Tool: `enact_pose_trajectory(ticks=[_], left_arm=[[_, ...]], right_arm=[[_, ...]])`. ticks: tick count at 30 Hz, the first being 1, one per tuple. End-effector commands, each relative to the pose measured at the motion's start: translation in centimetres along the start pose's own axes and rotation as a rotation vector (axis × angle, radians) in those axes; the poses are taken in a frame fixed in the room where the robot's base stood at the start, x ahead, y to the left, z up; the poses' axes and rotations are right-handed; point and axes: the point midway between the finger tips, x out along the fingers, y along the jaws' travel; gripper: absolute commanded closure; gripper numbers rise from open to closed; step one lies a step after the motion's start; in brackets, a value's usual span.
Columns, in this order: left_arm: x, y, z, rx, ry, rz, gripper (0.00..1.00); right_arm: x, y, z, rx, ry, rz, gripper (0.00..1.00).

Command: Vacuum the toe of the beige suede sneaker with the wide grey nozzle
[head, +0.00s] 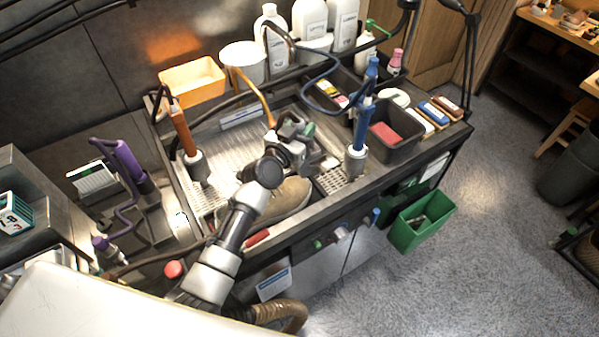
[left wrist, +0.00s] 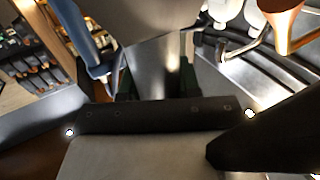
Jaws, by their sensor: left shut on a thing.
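The beige suede sneaker (head: 289,198) lies in the sink-like cleaning station, partly hidden under my left arm. My left gripper (head: 303,130) is above and beyond the sneaker, apart from it as far as I can tell. In the left wrist view, the fingers of my left gripper (left wrist: 155,82) are shut on a grey tapered piece (left wrist: 155,58), which looks like the wide grey nozzle. Its far end is not clear, and I cannot make out the sneaker in that view. My right gripper is not in view.
A perforated metal tray (head: 222,150) is left of the gripper. An orange-handled tool (head: 181,130) and a blue-handled tool (head: 362,125) stand upright on either side. A dark bin (head: 392,143) is at right, a green bin (head: 420,222) hangs in front, and bottles (head: 309,27) line the back.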

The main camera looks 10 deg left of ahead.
Motion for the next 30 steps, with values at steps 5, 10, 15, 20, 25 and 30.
enact_pose_trajectory(ticks=[5, 10, 15, 20, 25, 30], left_arm=[[0.0, 0.0, -3.0, 0.001, 0.002, 0.0, 1.0], [0.0, 0.0, -5.0, 0.0, 0.002, 0.0, 1.0], [0.0, 0.0, -6.6, 0.0, 0.001, -0.001, 1.0], [0.0, 0.0, -6.8, 0.0, 0.001, 0.0, 1.0], [0.0, 0.0, -6.7, 0.0, 0.001, -0.001, 1.0], [0.0, 0.0, -6.7, 0.0, 0.001, -0.001, 1.0]], right_arm=[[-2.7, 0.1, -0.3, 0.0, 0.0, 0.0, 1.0], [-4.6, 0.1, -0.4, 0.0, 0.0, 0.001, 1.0], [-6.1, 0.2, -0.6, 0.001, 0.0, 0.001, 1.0], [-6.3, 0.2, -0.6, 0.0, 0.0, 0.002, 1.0], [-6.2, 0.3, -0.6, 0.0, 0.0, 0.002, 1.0], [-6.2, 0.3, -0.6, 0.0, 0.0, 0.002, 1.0]])
